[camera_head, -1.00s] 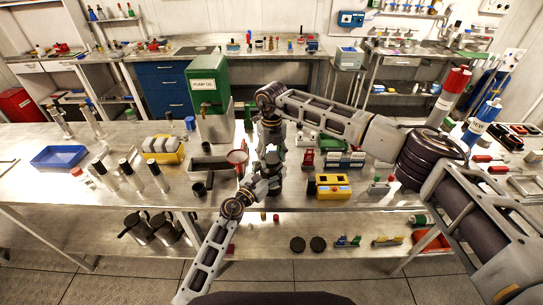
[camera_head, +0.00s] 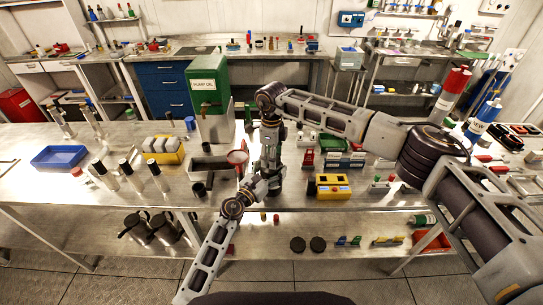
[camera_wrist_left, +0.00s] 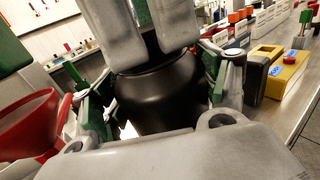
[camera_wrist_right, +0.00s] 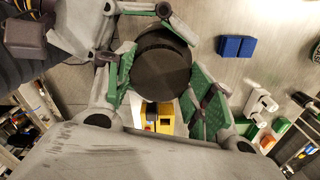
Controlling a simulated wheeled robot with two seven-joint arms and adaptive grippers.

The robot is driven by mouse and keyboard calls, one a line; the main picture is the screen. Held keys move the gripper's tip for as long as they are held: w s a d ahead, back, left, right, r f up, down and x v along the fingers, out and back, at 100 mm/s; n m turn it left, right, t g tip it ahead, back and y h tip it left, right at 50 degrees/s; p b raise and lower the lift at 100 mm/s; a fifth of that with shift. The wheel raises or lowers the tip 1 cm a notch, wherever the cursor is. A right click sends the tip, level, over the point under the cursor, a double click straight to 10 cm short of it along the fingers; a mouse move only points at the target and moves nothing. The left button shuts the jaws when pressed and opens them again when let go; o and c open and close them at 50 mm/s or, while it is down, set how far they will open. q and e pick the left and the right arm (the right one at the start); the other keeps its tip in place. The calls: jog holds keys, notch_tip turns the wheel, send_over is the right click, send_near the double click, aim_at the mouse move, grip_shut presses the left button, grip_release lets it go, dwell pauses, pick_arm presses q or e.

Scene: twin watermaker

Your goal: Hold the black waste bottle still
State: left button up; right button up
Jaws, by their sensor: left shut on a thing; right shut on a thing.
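The black waste bottle (camera_wrist_left: 160,95) stands between the green-padded fingers of my left gripper (camera_wrist_left: 158,105) in the left wrist view, and the gripper is shut on its body. My right gripper (camera_wrist_right: 163,90) comes from above and is shut on the bottle's round black top (camera_wrist_right: 162,62) in the right wrist view. In the head view, my left gripper (camera_head: 271,181) is low beside the bench's front edge, and my right gripper (camera_head: 270,145) is directly above it. Both hands hide most of the bottle there.
A red funnel (camera_head: 237,157) is close to the left of my grippers. A yellow box with a red button (camera_head: 330,187) stands to the right. The green pump oil container (camera_head: 208,88) is behind left. A blue tray (camera_head: 60,156) lies farther left on the steel bench.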

jog(key=n, duration=0.5)
jog(key=shift+n, duration=0.3)
jog(key=n, duration=0.5)
jog(key=shift+n, duration=0.3)
jog(key=n, duration=0.4)
jog(key=shift+d+n, duration=0.1)
jog(key=shift+n, duration=0.2)
jog(key=n, duration=0.5)
jog(key=shift+r+n, duration=0.1)
jog(key=shift+n, duration=0.2)
jog(key=shift+r, duration=1.2)
dwell(0.4)
jog(key=shift+r, duration=1.9)
